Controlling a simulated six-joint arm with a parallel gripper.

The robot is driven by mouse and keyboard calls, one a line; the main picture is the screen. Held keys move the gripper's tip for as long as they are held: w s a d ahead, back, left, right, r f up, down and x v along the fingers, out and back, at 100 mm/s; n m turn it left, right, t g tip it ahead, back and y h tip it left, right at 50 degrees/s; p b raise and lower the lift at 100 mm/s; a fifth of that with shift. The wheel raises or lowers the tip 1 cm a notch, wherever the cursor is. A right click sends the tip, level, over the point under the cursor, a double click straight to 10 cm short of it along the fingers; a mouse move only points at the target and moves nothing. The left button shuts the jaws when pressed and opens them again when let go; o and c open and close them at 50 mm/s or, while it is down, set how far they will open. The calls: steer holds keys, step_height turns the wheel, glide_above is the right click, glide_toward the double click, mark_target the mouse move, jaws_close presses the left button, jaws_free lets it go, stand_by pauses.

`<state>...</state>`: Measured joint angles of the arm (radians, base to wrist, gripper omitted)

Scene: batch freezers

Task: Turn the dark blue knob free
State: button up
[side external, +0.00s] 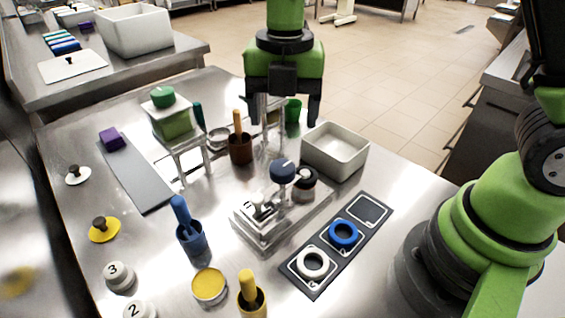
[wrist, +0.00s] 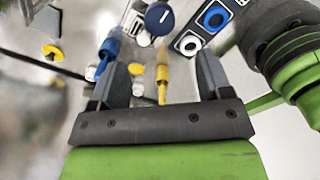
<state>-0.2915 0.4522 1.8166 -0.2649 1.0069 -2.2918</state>
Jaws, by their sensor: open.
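The dark blue knob (side external: 283,171) stands upright on a clear and metal fixture (side external: 262,226) near the middle of the table. It has a pale line on top. In the wrist view the knob (wrist: 160,18) shows at the top, beyond the fingertips. My gripper (side external: 284,118) is open, with nothing between its fingers. It is above the table, behind the knob in the side view and apart from it. The wrist view shows both fingers (wrist: 160,65) spread wide. The knob's lower stem is partly hard to make out.
A black knob (side external: 305,178) sits right beside the dark blue one. A white bin (side external: 335,150) stands behind it, and a dark tray (side external: 312,278) with white and blue rings lies in front. A brown cup (side external: 240,150), a blue cup (side external: 192,240) and a green-topped stand (side external: 172,125) are left.

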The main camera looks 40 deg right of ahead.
mark_target(282, 166)
steer(key=shift+f+n, duration=0.3)
steer(key=shift+f, duration=0.15)
step_height(282, 166, down, 10)
steer(key=shift+r, duration=0.25)
steer(key=c, duration=0.9)
